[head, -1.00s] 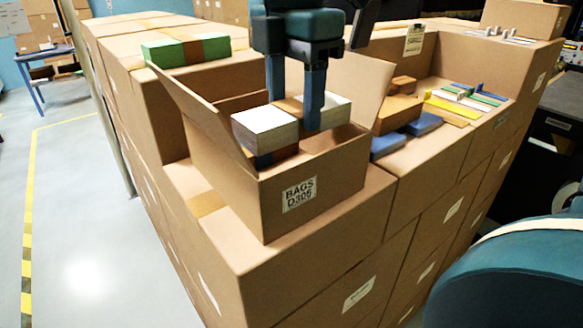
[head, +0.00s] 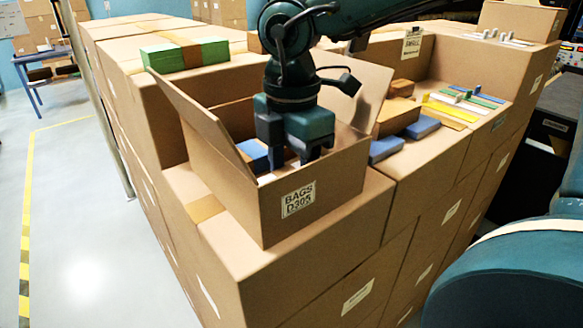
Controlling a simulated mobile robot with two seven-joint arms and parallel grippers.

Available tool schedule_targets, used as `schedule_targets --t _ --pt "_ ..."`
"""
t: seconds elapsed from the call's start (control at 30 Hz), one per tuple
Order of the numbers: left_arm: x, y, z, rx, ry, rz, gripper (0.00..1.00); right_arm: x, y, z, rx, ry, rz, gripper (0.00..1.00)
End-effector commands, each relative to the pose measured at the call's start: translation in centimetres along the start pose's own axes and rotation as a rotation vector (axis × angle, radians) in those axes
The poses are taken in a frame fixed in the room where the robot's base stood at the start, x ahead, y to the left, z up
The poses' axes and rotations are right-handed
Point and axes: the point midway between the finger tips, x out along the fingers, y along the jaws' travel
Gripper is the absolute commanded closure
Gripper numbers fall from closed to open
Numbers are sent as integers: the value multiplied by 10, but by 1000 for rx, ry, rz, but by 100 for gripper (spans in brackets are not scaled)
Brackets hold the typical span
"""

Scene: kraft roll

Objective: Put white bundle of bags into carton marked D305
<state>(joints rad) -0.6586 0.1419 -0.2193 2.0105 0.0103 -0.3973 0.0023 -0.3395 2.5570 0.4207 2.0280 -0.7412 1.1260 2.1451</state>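The open carton marked BAGS D305 (head: 318,188) stands on stacked cartons in the middle of the head view, its flaps raised. My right gripper (head: 293,158) points down inside it. Its two fingers stand apart, but their tips are hidden, so I cannot tell whether they grip anything. A small pale patch (head: 266,178) low in the carton, beside the fingers, may be part of the white bundle; most of that bundle is hidden by the gripper and front wall. A blue bundle (head: 254,155) shows inside at the left. My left gripper is not in view.
A green bundle (head: 185,53) with a brown band lies on the cartons behind left. Blue bundles (head: 421,127), brown blocks (head: 398,112) and thin coloured pieces (head: 466,100) lie to the right. The grey floor (head: 80,200) at left is clear.

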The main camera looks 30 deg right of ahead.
Motion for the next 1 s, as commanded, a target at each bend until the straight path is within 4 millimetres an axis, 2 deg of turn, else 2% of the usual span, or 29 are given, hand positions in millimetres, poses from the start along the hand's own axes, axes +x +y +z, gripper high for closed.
schedule_targets --t 0.03,0.07,0.17,0.53,1.0 --pt "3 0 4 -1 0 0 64 3 0 0 0 0 1 75" --pt "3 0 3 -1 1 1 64 3 0 0 0 0 1 45" --pt "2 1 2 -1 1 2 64 1 0 0 0 0 0 37" --pt "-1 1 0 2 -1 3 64 -6 1 0 1 -1 3 37" --pt "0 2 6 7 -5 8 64 -100 1 0 0 0 3 37"
